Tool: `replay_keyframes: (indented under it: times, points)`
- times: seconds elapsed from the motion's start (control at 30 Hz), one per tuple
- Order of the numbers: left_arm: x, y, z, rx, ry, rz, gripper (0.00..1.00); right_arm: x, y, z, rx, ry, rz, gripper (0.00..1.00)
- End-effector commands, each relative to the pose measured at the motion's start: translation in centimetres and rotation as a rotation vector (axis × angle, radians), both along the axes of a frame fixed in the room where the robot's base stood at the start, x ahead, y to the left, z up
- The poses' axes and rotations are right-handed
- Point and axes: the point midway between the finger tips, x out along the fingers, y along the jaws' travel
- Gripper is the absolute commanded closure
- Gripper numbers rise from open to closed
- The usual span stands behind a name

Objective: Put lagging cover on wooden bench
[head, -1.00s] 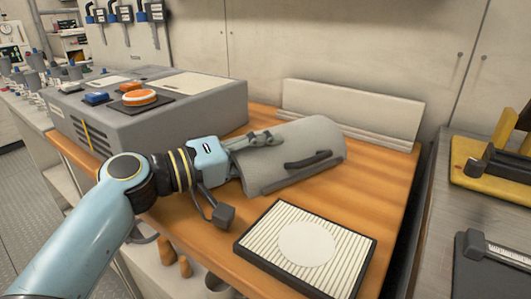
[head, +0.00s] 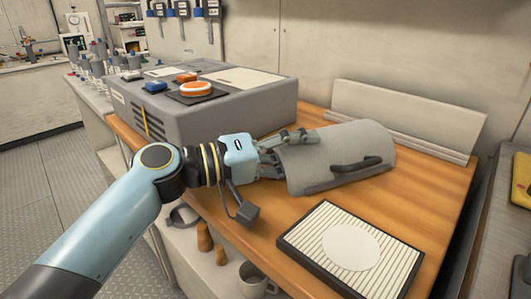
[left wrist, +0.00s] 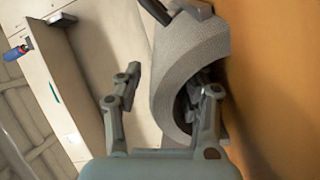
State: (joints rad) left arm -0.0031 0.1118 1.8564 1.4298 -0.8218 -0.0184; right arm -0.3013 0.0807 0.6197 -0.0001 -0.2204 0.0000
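The lagging cover (head: 325,165) is a grey half-round shell with a dark handle on its side. It lies arched side up on the wooden bench (head: 430,190). My left gripper (head: 290,150) is at the cover's left end, with one finger over its top. In the left wrist view my left gripper (left wrist: 165,85) is open around the wall of the cover (left wrist: 185,60). The left finger stands outside with a gap, and the right finger is at the hollow inside, partly hidden. The orange-brown bench (left wrist: 275,80) fills the right of that view. My right gripper is not in view.
A grey control box (head: 215,125) with an orange button stands at the bench's back left. A ribbed black-framed panel (head: 390,268) with a white disc lies in front of the cover. A pale upright board (head: 410,115) stands behind. A mug (head: 252,282) sits below.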

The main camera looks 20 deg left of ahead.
Motion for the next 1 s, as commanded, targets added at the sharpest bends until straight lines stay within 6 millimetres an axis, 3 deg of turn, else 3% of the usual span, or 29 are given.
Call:
replay_keyframes:
  times: [0.2, 0.4, 1.0]
  points:
    - [-3.7, 3.9, -0.2, 0.008, 0.003, -0.001, 0.61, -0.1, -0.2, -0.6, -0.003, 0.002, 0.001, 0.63]
    - [-5.7, 6.1, 0.0, 0.004, 0.001, -0.001, 0.61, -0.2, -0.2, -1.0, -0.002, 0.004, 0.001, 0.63]
    - [-6.3, 6.8, 0.3, 0.0, 0.0, 0.0, 0.61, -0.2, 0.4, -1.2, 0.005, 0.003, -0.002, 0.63]
